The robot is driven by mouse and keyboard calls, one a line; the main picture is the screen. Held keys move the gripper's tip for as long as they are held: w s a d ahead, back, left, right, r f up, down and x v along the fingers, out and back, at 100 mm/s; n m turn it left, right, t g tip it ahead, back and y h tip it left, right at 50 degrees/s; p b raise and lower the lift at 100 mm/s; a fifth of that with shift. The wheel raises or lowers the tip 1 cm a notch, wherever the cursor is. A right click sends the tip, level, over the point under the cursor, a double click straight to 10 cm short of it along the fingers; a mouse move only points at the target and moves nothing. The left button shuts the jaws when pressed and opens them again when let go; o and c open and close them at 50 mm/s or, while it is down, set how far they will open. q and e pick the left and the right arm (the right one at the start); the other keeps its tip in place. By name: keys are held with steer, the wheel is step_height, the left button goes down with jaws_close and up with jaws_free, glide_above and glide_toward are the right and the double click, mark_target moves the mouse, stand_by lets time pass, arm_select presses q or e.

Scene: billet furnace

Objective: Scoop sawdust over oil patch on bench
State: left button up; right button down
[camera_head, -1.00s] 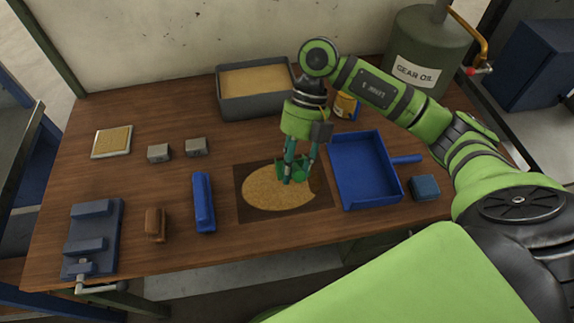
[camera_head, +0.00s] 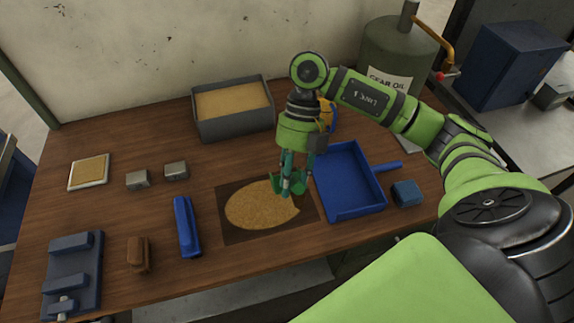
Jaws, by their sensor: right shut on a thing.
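A flat layer of sawdust (camera_head: 255,207) lies on the dark oil patch (camera_head: 234,233) on the wooden bench (camera_head: 104,213). Dark patch shows around its edges, most at the right and the corners. My right gripper (camera_head: 291,187) points down over the right part of the sawdust. It is shut on a green scoop (camera_head: 280,184), whose handle is mostly hidden by the fingers. I cannot tell if the scoop touches the sawdust. A grey bin (camera_head: 235,131) at the back holds sawdust (camera_head: 232,101). My left gripper is not in view.
A blue dustpan (camera_head: 347,208) lies right of the patch, beside a blue block (camera_head: 406,193). A blue brush (camera_head: 187,227), brown brush (camera_head: 138,254), two metal blocks (camera_head: 138,180) and a vise (camera_head: 74,275) are left. A gear oil drum (camera_head: 396,55) stands behind.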

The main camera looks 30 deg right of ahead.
steer(key=shift+s+f, duration=0.1)
stand_by(0.4)
steer(key=shift+s+a+f+t+h+b, duration=0.3)
steer(key=shift+s+f+t+b, duration=0.35)
steer(key=shift+t+b, duration=0.2)
steer(key=shift+s, duration=0.2)
steer(key=shift+b, duration=0.3)
steer(key=shift+s+a+f+t+h+b, duration=0.25)
steer(key=shift+s+t+b, duration=0.15)
steer(key=shift+t+b, duration=0.2)
steer(key=shift+s+a+f+t+h+b, duration=0.15)
steer(key=shift+s+t+h+b, duration=0.1)
steer(key=shift+s+t+b, duration=0.35)
steer(key=shift+w, duration=0.25)
